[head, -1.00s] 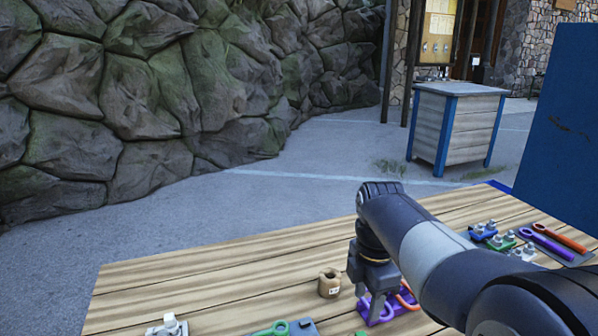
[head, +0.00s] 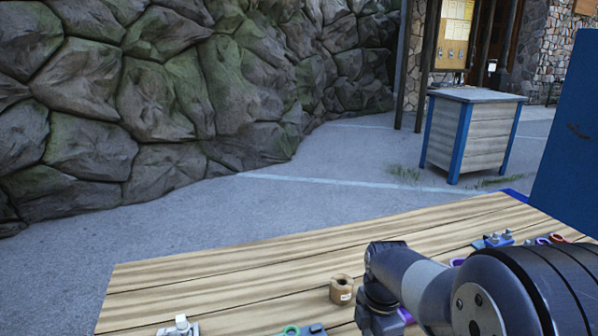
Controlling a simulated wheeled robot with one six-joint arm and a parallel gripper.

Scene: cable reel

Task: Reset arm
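My arm reaches in from the lower right over the wooden table (head: 230,285). My gripper (head: 378,325) hangs down at the bottom edge of the head view, right of a small brown reel-like object (head: 341,290). Its fingertips are cut off by the frame edge, so I cannot see whether it is open or holds anything. A purple item (head: 405,316) shows in part behind my arm, close to the gripper.
A grey-and-white item (head: 180,327) and a green-ringed tool (head: 292,330) lie at the table's front. Blue and red items (head: 495,240) lie at the right, beside a tall blue panel (head: 568,150). The table's left half is mostly clear. A wooden cabinet (head: 470,140) stands beyond.

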